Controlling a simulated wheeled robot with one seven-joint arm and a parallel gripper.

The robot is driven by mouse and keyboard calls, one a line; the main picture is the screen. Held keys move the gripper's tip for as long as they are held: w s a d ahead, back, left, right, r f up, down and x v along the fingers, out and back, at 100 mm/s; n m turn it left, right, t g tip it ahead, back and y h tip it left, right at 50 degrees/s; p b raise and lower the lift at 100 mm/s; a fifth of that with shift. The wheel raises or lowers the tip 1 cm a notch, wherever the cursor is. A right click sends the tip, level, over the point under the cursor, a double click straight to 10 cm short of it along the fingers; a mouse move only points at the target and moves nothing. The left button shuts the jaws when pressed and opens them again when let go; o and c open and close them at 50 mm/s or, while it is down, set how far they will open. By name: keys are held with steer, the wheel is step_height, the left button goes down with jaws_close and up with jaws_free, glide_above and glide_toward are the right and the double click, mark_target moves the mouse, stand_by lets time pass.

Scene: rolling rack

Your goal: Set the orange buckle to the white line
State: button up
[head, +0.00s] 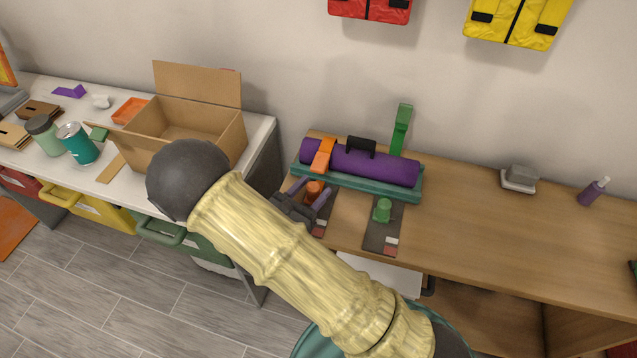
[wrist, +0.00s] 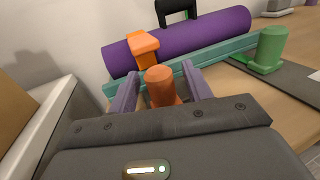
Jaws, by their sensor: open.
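The orange buckle (head: 314,189), a round knob, sits at the far part of a dark strip (head: 329,208) on the wooden bench. It also shows in the wrist view (wrist: 160,84). My gripper (head: 312,190) is open, with its two lavender fingers on either side of the knob; I cannot tell whether they touch it. In the wrist view my gripper (wrist: 161,88) has the knob between its fingers. Red and pale marks (head: 319,226) show at the strip's near end, partly hidden by my arm; I cannot make out the white line clearly.
Behind lies a purple roll (head: 375,167) in a teal tray (head: 415,196), with an orange strap (head: 323,154) across it and a green strap (head: 402,128) standing up. A green knob (head: 383,210) sits on a second strip to the right. The bench further right is mostly clear.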

steer(key=shift+x, duration=1.35)
steer(key=shift+w, duration=0.1)
jaws_close()
